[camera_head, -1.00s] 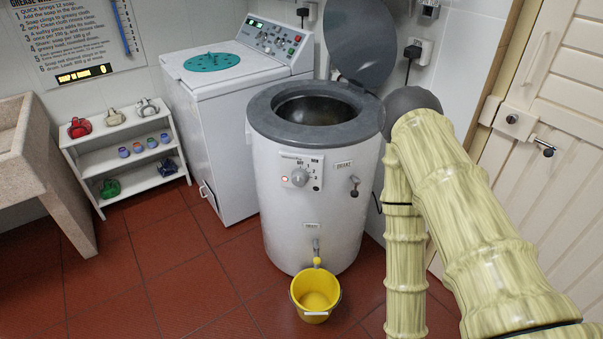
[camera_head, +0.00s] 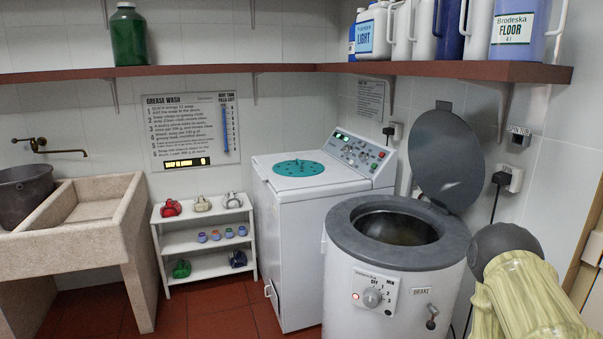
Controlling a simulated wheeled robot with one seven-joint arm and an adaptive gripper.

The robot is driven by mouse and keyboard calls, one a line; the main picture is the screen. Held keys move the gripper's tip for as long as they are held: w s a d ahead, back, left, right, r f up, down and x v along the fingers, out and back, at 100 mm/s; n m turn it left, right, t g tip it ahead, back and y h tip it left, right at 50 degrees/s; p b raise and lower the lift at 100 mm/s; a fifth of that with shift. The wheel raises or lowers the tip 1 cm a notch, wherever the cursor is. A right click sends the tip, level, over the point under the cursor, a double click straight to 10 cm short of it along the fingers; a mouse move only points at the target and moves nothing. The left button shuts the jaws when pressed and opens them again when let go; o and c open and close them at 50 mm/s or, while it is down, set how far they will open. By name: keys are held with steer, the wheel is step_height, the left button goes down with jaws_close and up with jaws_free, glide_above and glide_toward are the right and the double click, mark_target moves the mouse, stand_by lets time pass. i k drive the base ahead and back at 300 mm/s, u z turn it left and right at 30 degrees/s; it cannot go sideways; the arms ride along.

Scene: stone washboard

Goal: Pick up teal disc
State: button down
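The teal disc (camera_head: 299,168) lies flat on the top of the white washing machine (camera_head: 300,235), towards its left front. It is round with small dark holes or marks in it. My gripper is not in view; only pale, bamboo-like links of my arm show at the lower right, well to the right of the disc. Nothing covers the disc.
A round spin drum (camera_head: 397,260) with its grey lid (camera_head: 447,158) raised stands right of the machine. A small white shelf (camera_head: 205,240) and a stone sink (camera_head: 105,215) are to the left. A wall shelf (camera_head: 250,69) with bottles runs above.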

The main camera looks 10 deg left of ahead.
mark_target(290, 168)
steer(key=u, duration=0.35)
steer(key=i, duration=0.4)
steer(key=u, duration=1)
steer(key=i, duration=1.3)
steer(key=z, duration=0.3)
steer(key=i, duration=1.05)
steer(key=z, duration=1.3)
steer(key=i, duration=0.2)
steer(key=u, duration=0.05)
